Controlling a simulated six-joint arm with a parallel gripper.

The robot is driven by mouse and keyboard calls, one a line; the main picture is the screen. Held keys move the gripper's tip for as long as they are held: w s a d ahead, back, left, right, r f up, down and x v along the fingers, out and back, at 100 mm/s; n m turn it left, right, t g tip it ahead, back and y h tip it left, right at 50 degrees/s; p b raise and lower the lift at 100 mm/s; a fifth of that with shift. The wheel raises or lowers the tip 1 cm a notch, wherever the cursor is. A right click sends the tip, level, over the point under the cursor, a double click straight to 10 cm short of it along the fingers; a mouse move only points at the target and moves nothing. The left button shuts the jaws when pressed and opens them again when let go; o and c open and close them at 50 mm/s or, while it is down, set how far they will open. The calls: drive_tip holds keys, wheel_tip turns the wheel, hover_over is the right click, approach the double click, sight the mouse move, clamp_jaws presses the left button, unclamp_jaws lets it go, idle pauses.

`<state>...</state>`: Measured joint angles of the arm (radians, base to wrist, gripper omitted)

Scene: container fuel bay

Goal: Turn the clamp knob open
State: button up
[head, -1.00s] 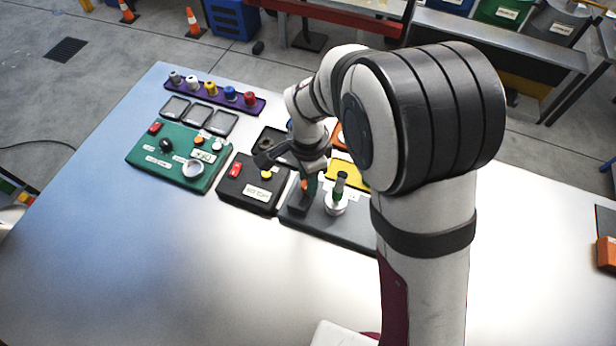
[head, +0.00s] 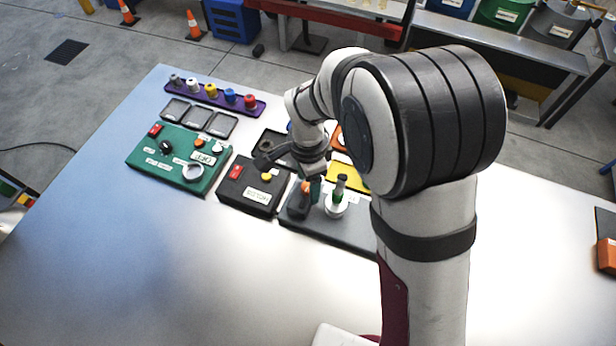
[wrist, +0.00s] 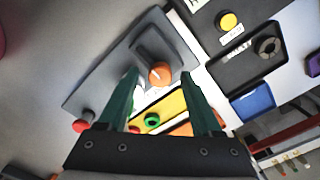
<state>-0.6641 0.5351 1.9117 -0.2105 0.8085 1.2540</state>
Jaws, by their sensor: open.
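The orange clamp knob (wrist: 160,73) has a pale line on its top and sits on a dark raised block (wrist: 148,45) on a grey plate (wrist: 103,88). My gripper (wrist: 159,76) is open, with one green finger on each side of the knob in the wrist view. I cannot tell whether either finger touches it. In the head view my gripper (head: 314,186) is over the block, and the knob (head: 305,187) shows only partly beside a finger. The grey plate (head: 352,232) is partly hidden by my arm.
A white post with a green band (head: 337,203) stands close to the right of my gripper. A black box with red and yellow buttons (head: 235,190) and a green panel (head: 150,142) lie to the left. The front of the table (head: 190,270) is clear.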

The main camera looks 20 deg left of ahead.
sight(308, 187)
wheel_tip(308, 187, up, 16)
drive_tip(key=shift+d+f, duration=0.1)
idle(0.4)
drive_tip(key=s+d+r+n+y, duration=0.1)
drive_tip(key=s+d, duration=0.3)
drive_tip(key=d, duration=0.3)
drive_tip(key=s+d+r+n, duration=0.1)
drive_tip(key=s+d, duration=0.2)
drive_tip(key=d, duration=0.5)
drive_tip(key=s+d+f, duration=0.2)
drive_tip(key=s, duration=0.3)
drive_tip(key=s+d+f+n, duration=0.1)
drive_tip(key=s+d+f, duration=0.1)
drive_tip(key=s, duration=0.3)
drive_tip(key=shift+d+n+y, duration=0.3)
drive_tip(key=shift+d+y, duration=0.1)
drive_tip(key=shift+d, duration=0.05)
